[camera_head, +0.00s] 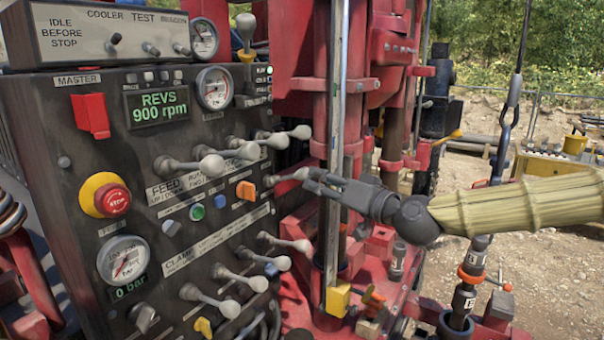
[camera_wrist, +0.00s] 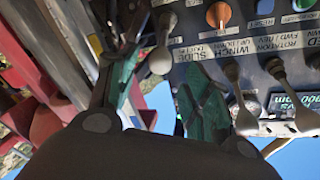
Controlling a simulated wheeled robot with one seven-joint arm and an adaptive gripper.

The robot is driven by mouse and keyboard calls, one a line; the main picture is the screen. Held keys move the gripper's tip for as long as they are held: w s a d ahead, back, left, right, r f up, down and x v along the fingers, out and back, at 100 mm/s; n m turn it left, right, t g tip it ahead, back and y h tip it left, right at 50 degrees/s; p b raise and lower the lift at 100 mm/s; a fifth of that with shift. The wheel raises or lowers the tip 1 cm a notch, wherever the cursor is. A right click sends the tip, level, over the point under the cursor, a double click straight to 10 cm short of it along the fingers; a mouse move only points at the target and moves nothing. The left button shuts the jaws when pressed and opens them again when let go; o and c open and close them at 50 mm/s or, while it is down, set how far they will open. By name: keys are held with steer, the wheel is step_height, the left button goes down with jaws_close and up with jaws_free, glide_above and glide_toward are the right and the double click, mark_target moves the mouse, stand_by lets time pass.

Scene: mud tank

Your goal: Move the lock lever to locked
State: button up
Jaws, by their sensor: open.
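My gripper (camera_head: 312,180) is open in front of the control panel (camera_head: 55,130). A short lever with a pale grey knob (camera_head: 290,175) points out of the panel at its fingertips. In the wrist view, which is upside down, this knob (camera_wrist: 160,61) shows in the gap between the two green-padded fingers (camera_wrist: 158,88); I cannot tell whether they touch it. No readable label says "lock", so I cannot tell for sure that this is the lock lever. An orange switch (camera_head: 246,190) sits just left of it and also shows in the wrist view (camera_wrist: 218,14).
Several grey-knobbed levers (camera_head: 278,140) stick out above, and more clamp-side levers (camera_head: 258,284) below. A red stop button (camera_head: 112,200) is at the left. A red mast with a steel rail (camera_head: 335,110) stands close beside my gripper. Open ground lies right.

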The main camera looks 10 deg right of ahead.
mark_target(302, 172)
steer(key=shift+p+x, duration=1.45)
steer(key=shift+x, duration=2.25)
jaws_close()
